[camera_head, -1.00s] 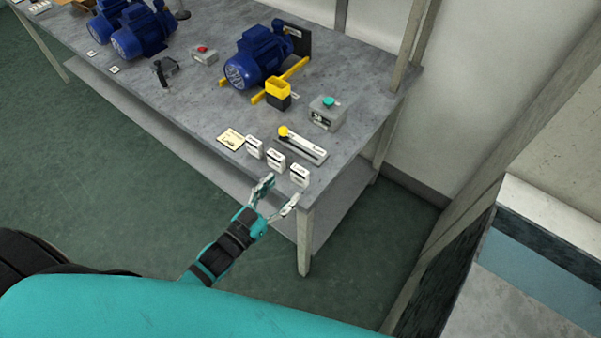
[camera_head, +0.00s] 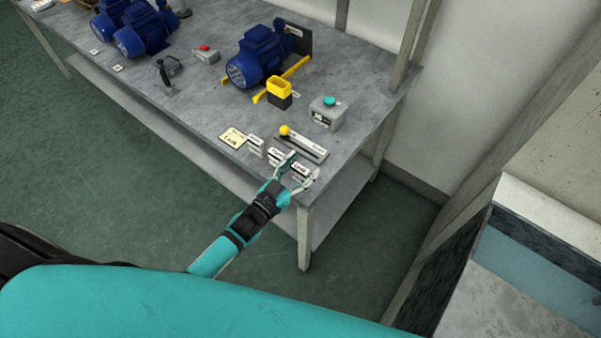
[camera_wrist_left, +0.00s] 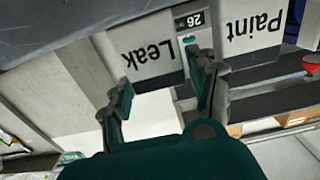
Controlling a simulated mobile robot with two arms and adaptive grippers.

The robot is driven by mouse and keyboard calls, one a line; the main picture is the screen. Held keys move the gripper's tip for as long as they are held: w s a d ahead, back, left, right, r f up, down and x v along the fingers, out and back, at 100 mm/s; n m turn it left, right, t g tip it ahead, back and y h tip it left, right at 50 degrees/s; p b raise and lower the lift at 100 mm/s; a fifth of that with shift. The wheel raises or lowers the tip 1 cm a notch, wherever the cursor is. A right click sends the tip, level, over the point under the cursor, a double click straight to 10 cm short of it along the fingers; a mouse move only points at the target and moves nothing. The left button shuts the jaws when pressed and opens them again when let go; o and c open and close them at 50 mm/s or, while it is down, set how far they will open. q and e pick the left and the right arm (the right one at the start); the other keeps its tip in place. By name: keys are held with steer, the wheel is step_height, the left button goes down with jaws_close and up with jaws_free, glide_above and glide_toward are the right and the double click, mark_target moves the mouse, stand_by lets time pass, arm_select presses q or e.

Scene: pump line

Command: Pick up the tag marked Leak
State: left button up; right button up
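The white tag marked Leak (camera_wrist_left: 148,58) shows upside down in the left wrist view, between and just beyond my left fingers. In the head view the Leak tag (camera_head: 300,167) is the rightmost of the small white tags at the bench's front edge. My left gripper (camera_head: 301,172) is open there, one finger on each side of it. In the wrist view the open fingers (camera_wrist_left: 160,85) are apart, and I cannot tell whether either touches the tag. The tag marked Paint (camera_wrist_left: 252,35) stands beside it. My right gripper is not in view.
Another white tag (camera_head: 254,142) and a yellow card (camera_head: 233,138) lie to the left. A slide with a yellow knob (camera_head: 285,130) is just behind the tags. A grey box with a green button (camera_head: 328,112) and a blue pump (camera_head: 257,58) stand farther back on the bench (camera_head: 205,95).

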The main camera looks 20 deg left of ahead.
arm_select(q)
steer(key=c, duration=0.7)
